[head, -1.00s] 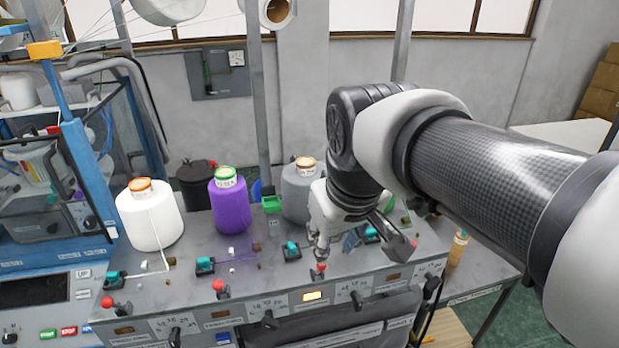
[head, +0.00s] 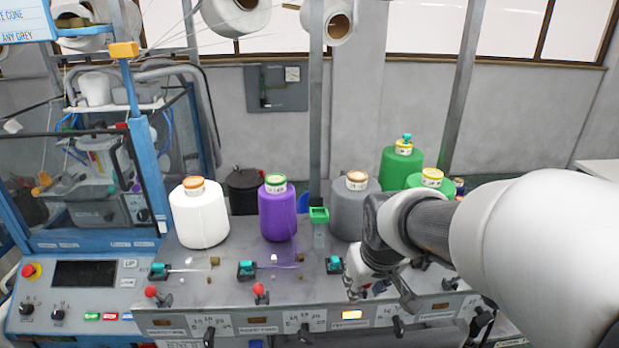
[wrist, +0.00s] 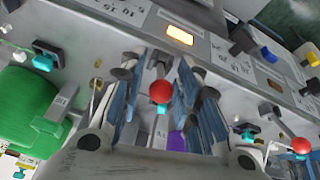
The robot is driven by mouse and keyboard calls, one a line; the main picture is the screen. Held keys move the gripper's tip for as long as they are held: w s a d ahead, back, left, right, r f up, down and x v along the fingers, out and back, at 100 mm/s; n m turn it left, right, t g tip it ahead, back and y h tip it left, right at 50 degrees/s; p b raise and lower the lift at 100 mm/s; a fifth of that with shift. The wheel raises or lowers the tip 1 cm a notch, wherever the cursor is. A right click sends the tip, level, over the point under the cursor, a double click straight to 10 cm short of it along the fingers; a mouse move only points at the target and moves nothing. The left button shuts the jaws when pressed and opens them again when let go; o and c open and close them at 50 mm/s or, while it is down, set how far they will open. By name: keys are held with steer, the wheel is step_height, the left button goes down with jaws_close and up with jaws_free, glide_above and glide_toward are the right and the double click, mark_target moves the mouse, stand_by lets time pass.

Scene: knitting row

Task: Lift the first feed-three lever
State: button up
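A lever with a red ball knob (wrist: 160,91) stands between my gripper's two fingers in the wrist view, with a visible gap on each side. It is hidden behind my gripper in the head view. My gripper (head: 356,288) is open, low over the front of the machine, and also shows in the wrist view (wrist: 160,88). Two other red-knobbed levers, one at far left (head: 151,291) and one in the middle (head: 259,290), stand along the front edge; one red knob also shows at right in the wrist view (wrist: 301,146). An amber lamp (head: 351,314) is lit near my gripper.
White (head: 199,218), purple (head: 277,212) and grey (head: 356,207) yarn cones stand behind the levers, with green cones (head: 402,170) farther right. Teal-topped tensioners (head: 246,269) sit between cones and levers. Black handles (head: 209,337) project from the front panel.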

steer(key=shift+w+f, duration=0.25)
steer(key=shift+f, duration=0.35)
steer(key=shift+c, duration=0.5)
jaws_close()
